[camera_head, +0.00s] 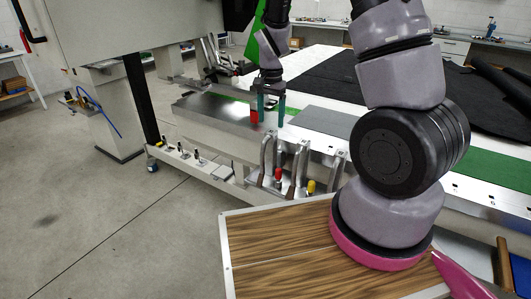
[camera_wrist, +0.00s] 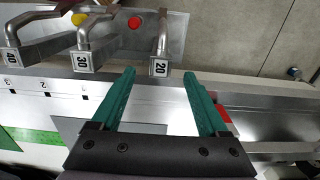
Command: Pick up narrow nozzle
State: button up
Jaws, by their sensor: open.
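Three bent metal tubes with square ends stand in a row; the wrist view reads their labels as 20, 30 and 40. The tube marked 20 (camera_wrist: 159,67), likely the narrow nozzle, is at the right there and is leftmost in the head view (camera_head: 264,158). The tube marked 30 (camera_wrist: 83,62) is in the middle and the one marked 40 (camera_wrist: 12,57) is at the far left. My gripper (camera_wrist: 159,74) is open and empty, its teal fingers apart. In the wrist view the 20 end shows between the fingertips. In the head view my gripper (camera_head: 270,118) hangs above and behind the tubes.
Red (camera_wrist: 134,22) and yellow (camera_wrist: 79,18) caps sit beside the tubes. A red block (camera_head: 253,117) is close by one finger. Small fittings (camera_head: 183,153) line the ledge at left. A wood-topped surface (camera_head: 270,245) lies in front; the floor at left is clear.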

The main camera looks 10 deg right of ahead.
aim_at(270, 133)
jog(key=f, duration=0.6)
jog(key=shift+s+a+f, duration=0.15)
jog(key=shift+a+f, duration=0.1)
jog(key=shift+c, duration=0.3)
grip_shut()
